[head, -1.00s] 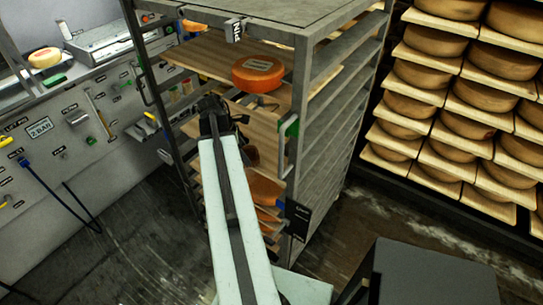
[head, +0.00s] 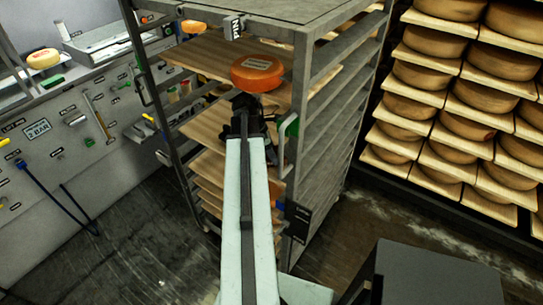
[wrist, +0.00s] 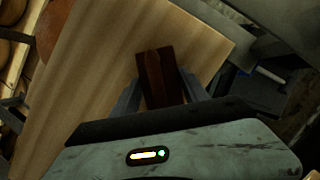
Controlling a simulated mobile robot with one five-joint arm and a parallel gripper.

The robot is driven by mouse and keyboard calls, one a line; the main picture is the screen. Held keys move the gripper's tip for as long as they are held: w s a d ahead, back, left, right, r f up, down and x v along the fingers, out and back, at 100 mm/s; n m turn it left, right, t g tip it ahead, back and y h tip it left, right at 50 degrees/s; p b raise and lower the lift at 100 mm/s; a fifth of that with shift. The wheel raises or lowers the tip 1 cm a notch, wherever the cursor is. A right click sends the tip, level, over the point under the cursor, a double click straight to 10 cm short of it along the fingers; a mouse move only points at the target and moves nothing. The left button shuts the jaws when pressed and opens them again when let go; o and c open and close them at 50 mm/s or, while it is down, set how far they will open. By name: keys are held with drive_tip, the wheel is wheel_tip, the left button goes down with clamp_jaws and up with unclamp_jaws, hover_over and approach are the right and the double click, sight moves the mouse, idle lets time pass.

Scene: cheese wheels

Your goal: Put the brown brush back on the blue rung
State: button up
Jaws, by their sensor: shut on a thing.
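A brown brush (wrist: 160,78), seen as a dark brown block, is between the fingers of my gripper (wrist: 161,88) in the wrist view. My gripper is shut on it, over a pale wooden board (wrist: 95,75). In the head view my gripper (head: 243,103) is at the open front of the grey metal rack (head: 315,130), just below the orange cheese wheel (head: 257,73). The brush cannot be made out there. I cannot pick out a blue rung clearly in either current view; my arm covers part of the rack's lower shelves.
The rack's right front post and a green item (head: 291,126) stand close to the right of my gripper. A tool wall (head: 70,150) is at the left. Shelves of cheese wheels (head: 435,75) stand at the right. Floor is free at the lower left.

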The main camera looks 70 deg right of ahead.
drive_tip(key=shift+f, duration=0.2)
drive_tip(key=o, duration=1.4)
drive_tip(key=shift+r, duration=0.1)
drive_tip(key=shift+o, duration=0.2)
drive_tip(key=shift+r, duration=0.15)
drive_tip(key=shift+p+v, duration=0.8)
drive_tip(key=shift+v, duration=0.15)
drive_tip(key=w+a, duration=0.6)
drive_tip(key=w, duration=0.4)
drive_tip(key=shift+f, duration=0.3)
drive_tip(key=shift+a, duration=0.1)
